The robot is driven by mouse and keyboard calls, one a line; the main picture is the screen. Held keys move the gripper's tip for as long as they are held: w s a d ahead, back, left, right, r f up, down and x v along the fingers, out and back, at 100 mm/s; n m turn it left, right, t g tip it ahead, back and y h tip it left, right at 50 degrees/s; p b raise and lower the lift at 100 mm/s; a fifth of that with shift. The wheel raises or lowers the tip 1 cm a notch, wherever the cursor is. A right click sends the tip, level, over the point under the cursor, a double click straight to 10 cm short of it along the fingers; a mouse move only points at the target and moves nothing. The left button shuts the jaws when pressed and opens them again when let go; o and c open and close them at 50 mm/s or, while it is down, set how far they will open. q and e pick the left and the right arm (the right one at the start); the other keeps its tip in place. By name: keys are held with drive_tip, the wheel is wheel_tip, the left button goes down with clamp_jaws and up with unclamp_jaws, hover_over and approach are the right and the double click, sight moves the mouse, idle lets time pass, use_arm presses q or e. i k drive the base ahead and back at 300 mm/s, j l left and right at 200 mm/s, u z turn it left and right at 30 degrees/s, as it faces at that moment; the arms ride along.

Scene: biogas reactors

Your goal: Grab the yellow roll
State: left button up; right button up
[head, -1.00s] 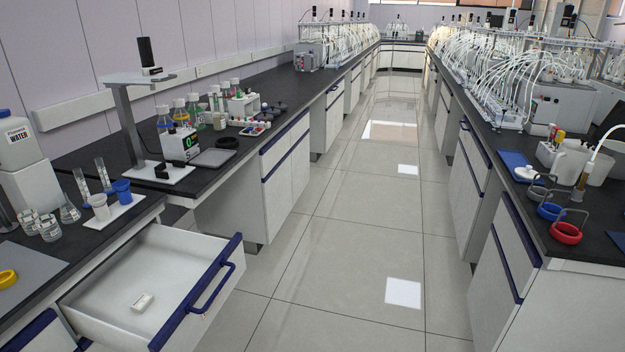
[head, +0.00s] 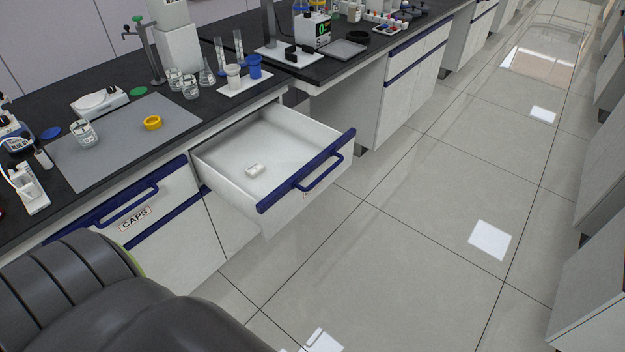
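The yellow roll (head: 152,122) is a small ring lying flat on a grey mat (head: 105,165) on the left bench. A glass beaker with a label (head: 84,133) stands on the mat to its left. Neither of my grippers shows in the head view. A dark grey rounded part of my own body fills the lower left corner, well apart from the roll.
An open white drawer (head: 290,130) with a blue front juts into the aisle and holds a small white box (head: 255,170). A shut drawer labelled CAPS (head: 135,219) is below the mat. The tiled floor (head: 400,255) is clear.

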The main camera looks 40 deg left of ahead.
sight(151, 122)
drive_tip(key=u, duration=2.05)
